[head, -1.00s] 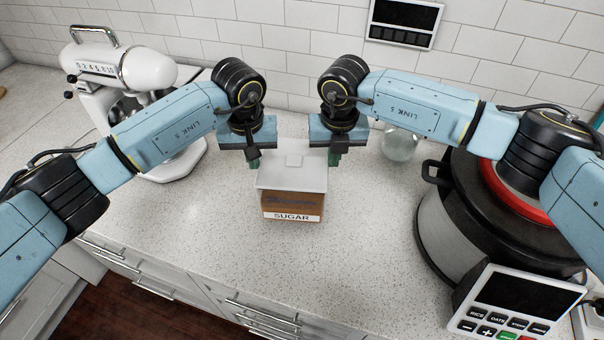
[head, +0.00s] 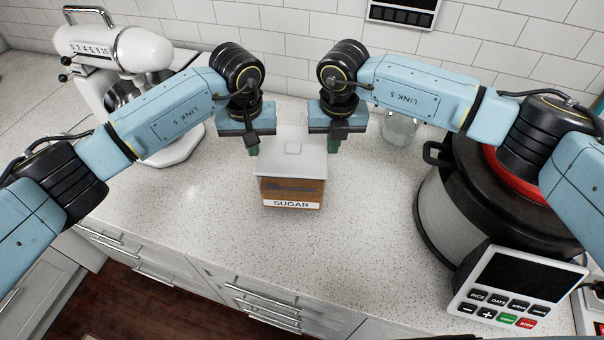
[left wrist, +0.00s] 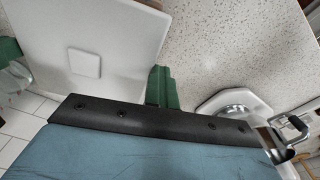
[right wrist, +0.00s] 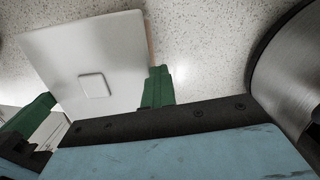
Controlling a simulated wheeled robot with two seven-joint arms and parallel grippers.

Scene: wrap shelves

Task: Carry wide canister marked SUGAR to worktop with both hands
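The wide SUGAR canister (head: 292,191) is brown with a pale square lid and a white label. It is upright in the middle of the head view and appears to rest on the worktop (head: 300,243). Its lid also shows in the left wrist view (left wrist: 110,30) and the right wrist view (right wrist: 115,50). My left gripper (head: 254,148) is at its left side and my right gripper (head: 334,156) at its right side. Each gripper's green fingers look closed together, with nothing between them, close against the canister's side. Actual contact is hard to tell.
A white stand mixer (head: 115,50) is at the back left. A large cooker (head: 450,210) with a red ring and a control panel (head: 520,285) is at the right. A glass jar (head: 399,130) stands behind my right gripper. The front worktop is clear; drawers lie below.

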